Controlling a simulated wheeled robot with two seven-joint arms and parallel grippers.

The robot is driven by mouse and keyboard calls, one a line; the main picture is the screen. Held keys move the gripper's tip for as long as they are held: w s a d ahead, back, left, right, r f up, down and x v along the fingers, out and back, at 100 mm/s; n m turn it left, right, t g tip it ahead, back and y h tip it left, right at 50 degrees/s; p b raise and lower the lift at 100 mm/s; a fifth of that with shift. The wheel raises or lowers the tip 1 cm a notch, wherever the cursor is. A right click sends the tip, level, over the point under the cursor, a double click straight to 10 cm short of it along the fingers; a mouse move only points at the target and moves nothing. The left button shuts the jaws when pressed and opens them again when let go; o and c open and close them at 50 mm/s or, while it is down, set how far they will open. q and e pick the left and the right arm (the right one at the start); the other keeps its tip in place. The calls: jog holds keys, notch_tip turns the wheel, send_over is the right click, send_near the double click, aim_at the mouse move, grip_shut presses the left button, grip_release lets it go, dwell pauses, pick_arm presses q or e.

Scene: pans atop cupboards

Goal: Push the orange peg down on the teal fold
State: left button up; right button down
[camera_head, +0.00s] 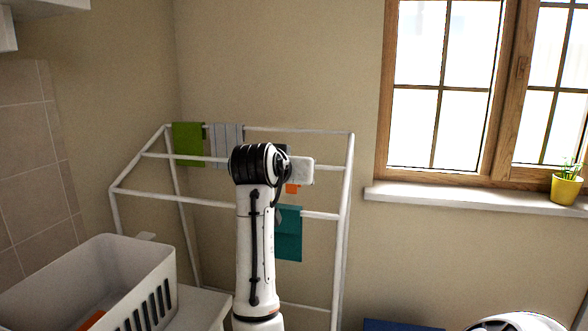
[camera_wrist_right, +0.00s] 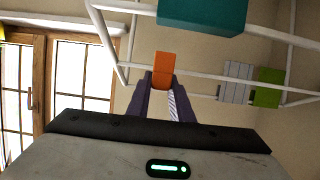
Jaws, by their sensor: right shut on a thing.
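The orange peg (camera_wrist_right: 164,66) is held between the fingertips of my right gripper (camera_wrist_right: 162,84), which is shut on it. In the head view the orange peg (camera_head: 292,188) shows just below my white wrist, above the teal fold. The teal fold (camera_head: 289,240) hangs over a lower front bar of the drying rack; my arm covers its left edge. In the right wrist view the teal fold (camera_wrist_right: 203,14) is at the top, with a visible gap between it and the peg. My left gripper is not in view.
The white drying rack (camera_head: 344,190) also holds a green cloth (camera_head: 187,144) and a grey striped cloth (camera_head: 226,145). A white basket (camera_head: 150,275) with something orange inside stands at the lower left. A window sill (camera_head: 470,199) with a yellow plant pot (camera_head: 565,189) is at the right.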

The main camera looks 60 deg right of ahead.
aim_at(293, 208)
notch_tip(293, 208, down, 3)
jog(key=shift+r+b, duration=0.15)
jog(key=shift+b, duration=0.5)
jog(key=shift+f, duration=0.2)
jog(key=shift+p, duration=0.65)
dwell(1.1)
jog(key=shift+f+b, duration=0.95)
jog(key=shift+f, duration=0.8)
jog(key=c, duration=1.5)
grip_release()
